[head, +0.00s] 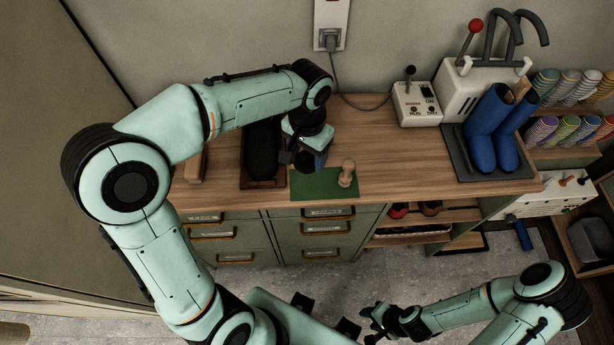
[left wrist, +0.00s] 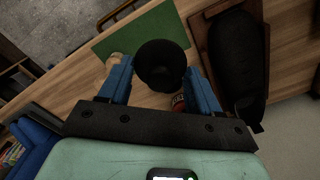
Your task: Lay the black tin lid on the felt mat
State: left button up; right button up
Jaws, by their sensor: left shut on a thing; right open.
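The black tin lid (left wrist: 160,62) is a dark round shape between the blue fingers of my left gripper (left wrist: 157,72) in the left wrist view. That gripper is shut on it. The green felt mat (left wrist: 143,30) lies on the bench behind the lid in that view. In the head view my left gripper (head: 312,158) is over the bench at the mat's back edge, and the mat (head: 312,187) shows in front of it. I cannot make out the lid there, nor its height above the mat. My right gripper (head: 376,325) is open and empty, low in front of the drawers.
A wooden peg-like object (head: 347,172) stands at the mat's right end. Left of the mat, a long black object (head: 263,148) rests on a wooden tray (head: 262,184). A white switch box (head: 414,104) and blue boots (head: 490,125) stand further right. Bench between is clear.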

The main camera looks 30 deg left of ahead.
aim_at(308, 183)
pick_arm(q)
notch_tip(308, 183, down, 10)
jog(key=shift+w+f+b, duration=0.1)
jog(key=shift+f+b, duration=0.15)
jog(key=shift+b, duration=0.2)
pick_arm(e)
jog(key=shift+s+f, duration=0.45)
jog(key=shift+f, duration=0.25)
pick_arm(q)
jog(key=shift+f, duration=0.2)
jog(key=o, duration=1)
jog(key=shift+r, duration=0.1)
pick_arm(e)
jog(key=shift+f, duration=0.15)
pick_arm(q)
jog(key=shift+o, duration=0.2)
jog(key=shift+r, duration=0.4)
notch_tip(308, 183, up, 12)
jog(key=shift+f+p, duration=0.25)
jog(key=shift+p, duration=0.45)
pick_arm(e)
jog(key=shift+w+r, duration=0.3)
jog(key=shift+r, duration=0.25)
jog(key=shift+w+r, duration=0.3)
jog(key=shift+r, duration=0.2)
